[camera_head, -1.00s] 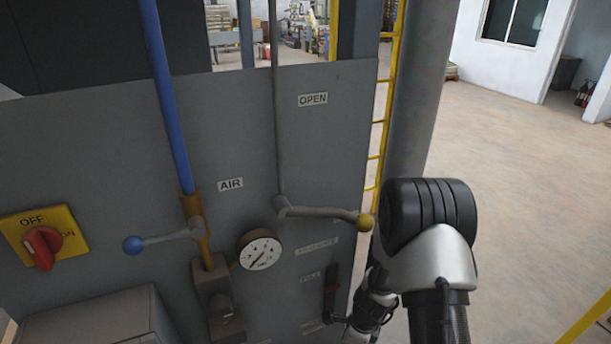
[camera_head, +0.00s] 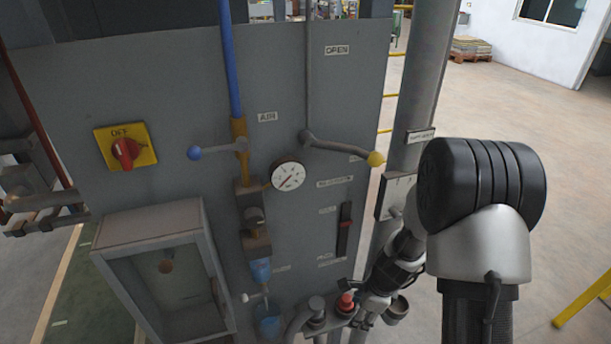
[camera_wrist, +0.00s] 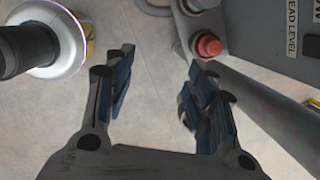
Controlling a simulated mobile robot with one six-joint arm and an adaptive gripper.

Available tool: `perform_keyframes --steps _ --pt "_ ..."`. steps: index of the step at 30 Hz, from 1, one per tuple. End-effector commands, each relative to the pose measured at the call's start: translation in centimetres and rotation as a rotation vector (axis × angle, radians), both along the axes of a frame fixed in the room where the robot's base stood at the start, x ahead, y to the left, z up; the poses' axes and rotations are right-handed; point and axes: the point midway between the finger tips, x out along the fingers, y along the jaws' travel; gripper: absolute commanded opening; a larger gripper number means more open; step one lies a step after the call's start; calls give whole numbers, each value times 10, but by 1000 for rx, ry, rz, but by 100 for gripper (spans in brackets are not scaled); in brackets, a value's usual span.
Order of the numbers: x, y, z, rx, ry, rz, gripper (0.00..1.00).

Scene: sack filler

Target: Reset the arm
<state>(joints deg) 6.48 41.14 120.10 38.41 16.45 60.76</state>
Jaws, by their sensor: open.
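My arm reaches in at the right of the head view, with a thick black elbow and silver link. Its forearm slopes down and left to the wrist beside the grey panel (camera_head: 215,85). In the wrist view my gripper (camera_wrist: 158,68) has its two dark fingers spread wide, with only bare floor between them. A red button (camera_wrist: 208,45) on a grey housing lies just beyond the right finger; I cannot tell the exact distance. In the head view a red button (camera_head: 346,302) shows near my wrist. The fingers cannot be clearly made out there.
The panel carries a red switch (camera_head: 126,152), a blue-knobbed lever (camera_head: 194,153), a yellow-knobbed lever (camera_head: 376,159) and a gauge (camera_head: 288,176). A glass-fronted box (camera_head: 165,270) juts out lower left. A grey post (camera_head: 428,75) stands beside my arm. Open floor lies right.

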Motion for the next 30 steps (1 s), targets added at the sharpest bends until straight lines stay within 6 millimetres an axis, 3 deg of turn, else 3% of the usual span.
perform_keyframes --steps 5,11,15,21,25,30 --pt "2 9 54 -8 -72 183 51" --pt "-15 23 136 -52 -184 503 51" --pt "-44 29 193 -117 -261 771 51" --pt "-99 30 255 -248 -342 1136 51" --pt "-140 25 282 -354 -369 1357 51" --pt "-186 14 300 -486 -371 1588 51"
